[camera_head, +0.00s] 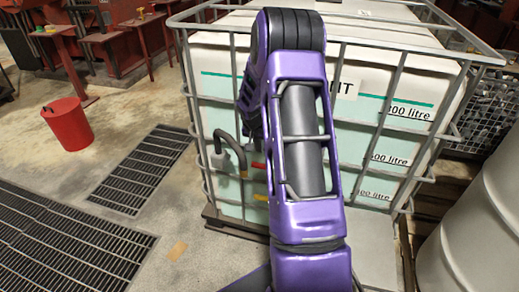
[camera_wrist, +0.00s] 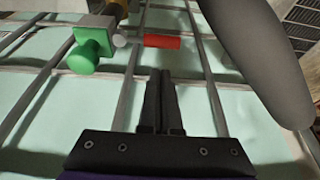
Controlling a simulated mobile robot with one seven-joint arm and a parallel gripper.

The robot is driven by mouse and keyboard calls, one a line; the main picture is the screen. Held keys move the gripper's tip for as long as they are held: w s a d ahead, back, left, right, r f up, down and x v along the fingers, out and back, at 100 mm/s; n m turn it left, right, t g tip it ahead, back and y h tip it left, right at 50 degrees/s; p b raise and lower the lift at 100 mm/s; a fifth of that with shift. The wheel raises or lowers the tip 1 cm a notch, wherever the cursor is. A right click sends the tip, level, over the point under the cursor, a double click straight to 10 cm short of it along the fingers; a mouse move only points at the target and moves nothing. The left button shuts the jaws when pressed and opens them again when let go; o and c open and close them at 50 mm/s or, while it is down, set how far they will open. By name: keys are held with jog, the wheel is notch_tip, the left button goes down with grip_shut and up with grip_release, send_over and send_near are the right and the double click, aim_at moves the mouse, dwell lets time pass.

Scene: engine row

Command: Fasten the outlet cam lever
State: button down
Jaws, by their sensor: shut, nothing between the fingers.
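In the wrist view my gripper (camera_wrist: 160,72) is shut and empty, its two dark fingers together. A red bar-shaped lever (camera_wrist: 162,41) lies just beyond the fingertips, apart from them as far as I can tell. A green block-shaped fitting (camera_wrist: 88,50) and a small grey round end (camera_wrist: 120,41) are left of it, by a brown-yellow part at the top edge. I cannot tell whether the red bar is the cam lever. In the head view a small red piece (camera_head: 258,166) shows at the tank's outlet, partly behind my purple arm. My gripper is hidden there.
A caged white tank (camera_head: 376,70) stands behind my arm, its grey bars close around the outlet. A dark bent hose (camera_head: 233,147) hangs at its front. A red bucket (camera_head: 68,125) stands left. A pale drum (camera_head: 490,225) is at right. Floor grates lie at left.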

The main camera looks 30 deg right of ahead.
jog(key=b+x, duration=0.1)
jog(key=x, duration=0.6)
jog(key=shift+w+d+f, duration=0.1)
jog(key=shift+f, duration=0.25)
